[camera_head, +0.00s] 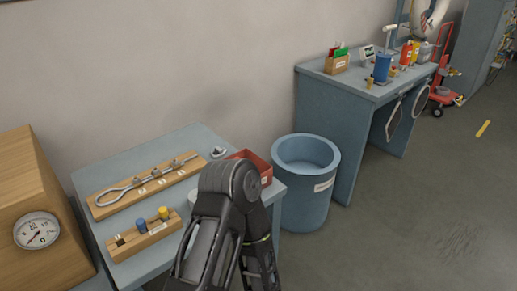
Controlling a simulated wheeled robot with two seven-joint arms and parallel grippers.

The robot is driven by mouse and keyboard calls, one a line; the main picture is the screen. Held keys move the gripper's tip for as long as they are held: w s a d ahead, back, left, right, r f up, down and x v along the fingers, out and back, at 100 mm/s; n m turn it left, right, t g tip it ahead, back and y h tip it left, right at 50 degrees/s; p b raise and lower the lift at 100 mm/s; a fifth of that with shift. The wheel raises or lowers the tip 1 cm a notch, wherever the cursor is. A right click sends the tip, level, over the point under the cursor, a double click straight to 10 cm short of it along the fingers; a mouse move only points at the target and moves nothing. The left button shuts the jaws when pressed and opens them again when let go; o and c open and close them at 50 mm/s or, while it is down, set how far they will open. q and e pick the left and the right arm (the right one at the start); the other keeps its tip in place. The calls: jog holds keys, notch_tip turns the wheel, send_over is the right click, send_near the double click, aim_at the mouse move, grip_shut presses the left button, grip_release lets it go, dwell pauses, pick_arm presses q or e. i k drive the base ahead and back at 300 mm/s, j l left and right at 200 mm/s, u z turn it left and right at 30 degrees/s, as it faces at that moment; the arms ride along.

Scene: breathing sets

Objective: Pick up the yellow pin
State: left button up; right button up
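The yellow pin (163,213) stands upright in a small wooden block (148,236) on the grey-blue bench at the left. A blue pin (141,225) stands just to its left in the same block. The block's left end has a dark and pale spot that I cannot make out. One of my dark arms bends at the bottom centre, right of the block and apart from the pin. Neither gripper shows, so I cannot see what they hold.
A wooden board (148,184) with a long looped metal rod lies behind the block. A red bin (252,165) sits at the bench's right end, partly behind my arm. A wooden box with a gauge (37,231) stands left. A blue barrel (308,185) stands right.

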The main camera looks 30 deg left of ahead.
aim_at(163, 211)
jog(key=u, duration=1.95)
